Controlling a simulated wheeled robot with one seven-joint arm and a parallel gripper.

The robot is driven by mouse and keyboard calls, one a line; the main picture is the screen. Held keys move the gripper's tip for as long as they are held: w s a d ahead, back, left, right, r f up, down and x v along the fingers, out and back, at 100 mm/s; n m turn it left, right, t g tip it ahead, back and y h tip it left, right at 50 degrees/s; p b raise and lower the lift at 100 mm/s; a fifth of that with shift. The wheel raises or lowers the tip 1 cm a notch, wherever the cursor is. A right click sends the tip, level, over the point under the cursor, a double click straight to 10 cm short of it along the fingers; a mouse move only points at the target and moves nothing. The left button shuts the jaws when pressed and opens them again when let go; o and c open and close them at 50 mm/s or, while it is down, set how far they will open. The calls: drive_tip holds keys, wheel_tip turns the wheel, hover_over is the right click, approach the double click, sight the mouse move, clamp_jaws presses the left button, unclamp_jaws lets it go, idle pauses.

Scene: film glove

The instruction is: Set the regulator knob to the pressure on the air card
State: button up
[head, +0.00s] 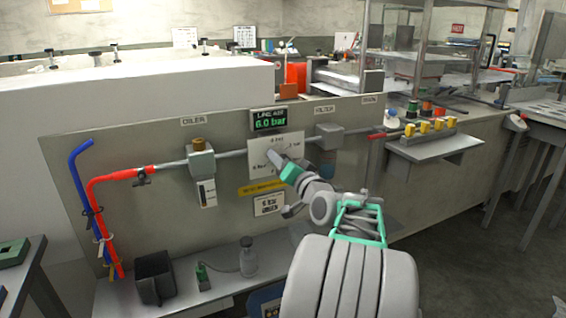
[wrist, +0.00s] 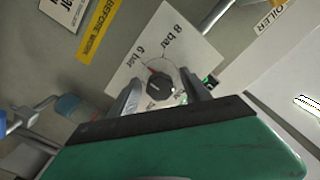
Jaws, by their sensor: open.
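The regulator's white dial plate (head: 258,142) is on the grey panel; my gripper hides the knob in the head view. In the wrist view, the dark round knob (wrist: 160,87) sits on the dial plate (wrist: 178,45), its red mark towards "6 bar"; "8 bar" is printed further round. My gripper (wrist: 163,88) is open, one finger on each side of the knob; contact cannot be told. In the head view my gripper (head: 274,157) is in front of the dial. The air card (head: 269,204) hangs below the dial; its bar number is too small to read surely.
A green-lit display (head: 270,120) above the dial reads 6.0 bar. A yellow strip (head: 262,188) lies between dial and card. The oiler (head: 202,165) is left, the filter (head: 328,137) right. A shelf with yellow-topped items (head: 424,127) juts out at right.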

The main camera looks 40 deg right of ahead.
drive_tip(key=v, duration=0.7)
drive_tip(key=shift+s+a, duration=0.2)
drive_tip(key=shift+s, duration=0.2)
drive_tip(key=w+a+r+n+g+y+p, duration=0.1)
drive_tip(key=w+a+n+g+y+p, duration=0.15)
drive_tip(key=a+p, duration=0.6)
drive_tip(key=w+a+r+n+g+y+p, duration=0.15)
drive_tip(key=a+n+g+y+p, duration=0.35)
drive_tip(key=a, duration=0.7)
drive_tip(key=s+a+r+n+g+h+p, duration=0.2)
drive_tip(key=s+a+g+p, duration=0.4)
drive_tip(key=s+a+p, duration=0.6)
drive_tip(key=s+a+n, duration=0.1)
drive_tip(key=s, duration=0.1)
drive_tip(key=shift+s+a+r+n+g+p, duration=0.2)
drive_tip(key=shift+s+r+n+g+p, duration=0.1)
drive_tip(key=shift+r+n+g+p, duration=0.1)
